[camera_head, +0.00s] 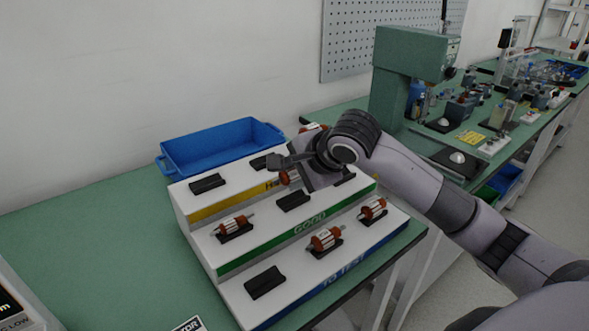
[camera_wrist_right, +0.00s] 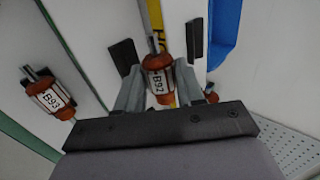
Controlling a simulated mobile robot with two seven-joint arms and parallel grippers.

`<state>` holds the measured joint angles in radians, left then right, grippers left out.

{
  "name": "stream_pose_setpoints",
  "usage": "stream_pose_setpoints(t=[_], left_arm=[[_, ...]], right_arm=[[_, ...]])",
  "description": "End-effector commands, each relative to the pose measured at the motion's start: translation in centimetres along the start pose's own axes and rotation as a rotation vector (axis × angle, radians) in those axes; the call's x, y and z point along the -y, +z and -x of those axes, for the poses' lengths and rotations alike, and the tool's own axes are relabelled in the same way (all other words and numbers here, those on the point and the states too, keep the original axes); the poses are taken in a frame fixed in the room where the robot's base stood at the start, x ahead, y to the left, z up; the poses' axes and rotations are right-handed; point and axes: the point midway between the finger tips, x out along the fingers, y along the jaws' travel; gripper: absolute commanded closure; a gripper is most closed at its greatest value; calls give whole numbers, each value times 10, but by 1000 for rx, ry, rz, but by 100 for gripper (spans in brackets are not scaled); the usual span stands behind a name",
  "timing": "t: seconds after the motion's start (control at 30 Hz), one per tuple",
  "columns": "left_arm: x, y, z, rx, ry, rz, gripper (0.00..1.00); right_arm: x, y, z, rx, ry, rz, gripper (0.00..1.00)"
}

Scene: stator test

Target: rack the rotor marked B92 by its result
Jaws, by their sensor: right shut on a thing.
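My right gripper (camera_head: 290,172) is shut on the rotor marked B92 (camera_wrist_right: 157,80), a red and white cylinder with a metal shaft. The rotor is over the stepped rack's yellow strip, whose label is partly hidden and starts with "HO". The middle step reads GOOD (camera_head: 310,224), the bottom one TO TEST (camera_head: 345,272). Empty black cradles show on the top step (camera_head: 208,183), the middle step (camera_head: 293,201) and the bottom step (camera_head: 265,282). My left gripper is not in view.
Two rotors (camera_head: 325,240) (camera_head: 372,208) lie on the bottom step. Another (camera_head: 313,127) is partly hidden behind my arm. A blue bin (camera_head: 220,145) stands behind the rack; a green press (camera_head: 392,75) stands right.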

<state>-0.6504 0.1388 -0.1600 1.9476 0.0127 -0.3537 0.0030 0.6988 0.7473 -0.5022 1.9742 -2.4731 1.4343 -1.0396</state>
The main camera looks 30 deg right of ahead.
Motion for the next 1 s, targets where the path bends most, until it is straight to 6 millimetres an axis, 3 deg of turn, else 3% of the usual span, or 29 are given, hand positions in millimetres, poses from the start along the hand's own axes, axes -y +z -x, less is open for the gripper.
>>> stream_pose_setpoints(t=[0.33, 1.0], left_arm=[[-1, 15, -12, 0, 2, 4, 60], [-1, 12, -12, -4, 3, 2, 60]], right_arm=[[-19, 0, -20, 0, -2, 0, 100], [-16, 1, -16, 0, -3, 0, 100]])
